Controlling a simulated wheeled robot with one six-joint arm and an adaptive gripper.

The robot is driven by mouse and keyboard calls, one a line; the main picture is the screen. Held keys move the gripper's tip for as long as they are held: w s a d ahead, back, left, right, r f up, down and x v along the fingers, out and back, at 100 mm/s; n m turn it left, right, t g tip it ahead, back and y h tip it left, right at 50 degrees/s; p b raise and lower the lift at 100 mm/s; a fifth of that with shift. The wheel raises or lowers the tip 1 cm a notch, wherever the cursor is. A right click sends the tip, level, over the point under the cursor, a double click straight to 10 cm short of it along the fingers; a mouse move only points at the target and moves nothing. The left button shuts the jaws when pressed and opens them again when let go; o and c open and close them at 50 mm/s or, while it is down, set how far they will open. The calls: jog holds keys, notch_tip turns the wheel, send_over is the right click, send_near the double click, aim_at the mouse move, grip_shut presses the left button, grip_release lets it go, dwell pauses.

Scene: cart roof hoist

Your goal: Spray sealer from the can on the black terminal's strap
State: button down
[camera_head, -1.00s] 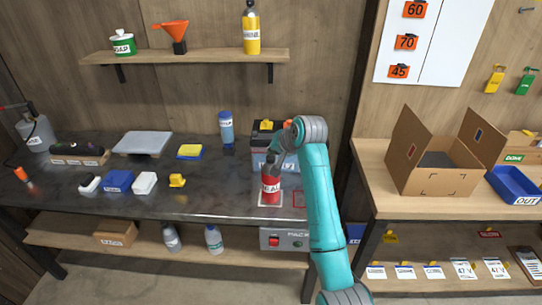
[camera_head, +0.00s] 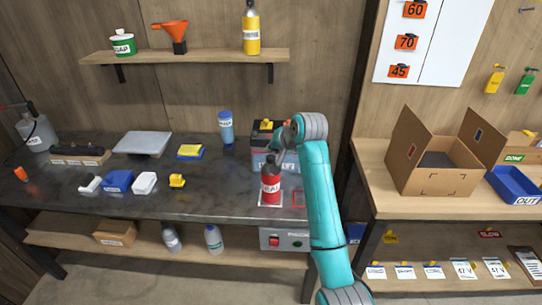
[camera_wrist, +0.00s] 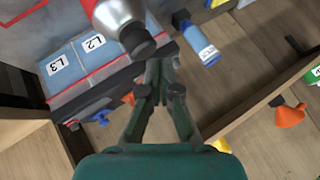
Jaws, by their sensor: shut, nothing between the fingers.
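In the head view my gripper (camera_head: 273,156) is just above the can and partly hidden by my arm. I cannot make out the black terminal's strap.
A blue bottle (camera_head: 226,127) stands left of the battery. A yellow block (camera_head: 177,181), blue tray (camera_head: 118,181) and grey slab (camera_head: 143,143) are farther left on the bench. An open carton (camera_head: 427,160) stands on the right table.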

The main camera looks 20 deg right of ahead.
aim_at(272, 157)
jog(key=shift+r, duration=3.05)
jog(key=shift+f, duration=3.05)
jog(key=shift+f, duration=0.1)
